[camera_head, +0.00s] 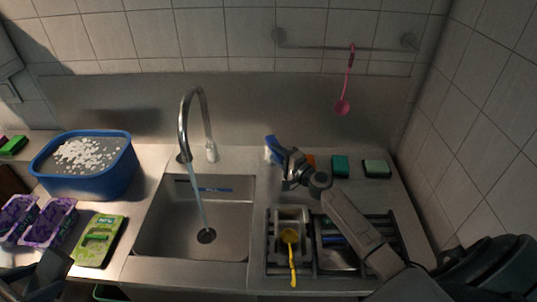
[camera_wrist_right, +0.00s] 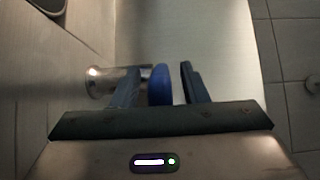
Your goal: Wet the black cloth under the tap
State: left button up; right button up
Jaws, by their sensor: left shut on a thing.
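The curved metal tap (camera_head: 186,125) runs a stream of water (camera_head: 197,198) into the sink (camera_head: 165,235). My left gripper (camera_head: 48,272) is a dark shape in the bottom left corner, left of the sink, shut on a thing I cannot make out. I cannot pick out the black cloth; it may be part of those dark shapes. My right gripper (camera_head: 280,155) is behind and right of the sink. In the right wrist view (camera_wrist_right: 160,88) its fingers stand apart around a blue object (camera_wrist_right: 161,84), with narrow gaps at its sides.
A blue tub (camera_head: 118,178) with white pieces stands left. Purple trays (camera_head: 40,222) and a green packet (camera_head: 98,242) lie before it. A rack (camera_head: 272,262) with a yellow spoon (camera_head: 291,258) stands right of the sink. Sponges (camera_head: 340,166) lie behind it.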

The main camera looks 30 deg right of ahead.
pick_arm(q)
notch_tip(320, 180, down, 5)
jog(key=b, duration=0.4)
jog(key=shift+s+r+b, duration=0.1)
jog(key=shift+r+b, duration=0.1)
jog(key=shift+b, duration=0.2)
jog(key=shift+f+b, duration=0.45)
jog(key=shift+f, duration=0.05)
pick_arm(e)
jog(key=v, duration=1.2)
jog(key=shift+c, duration=0.2)
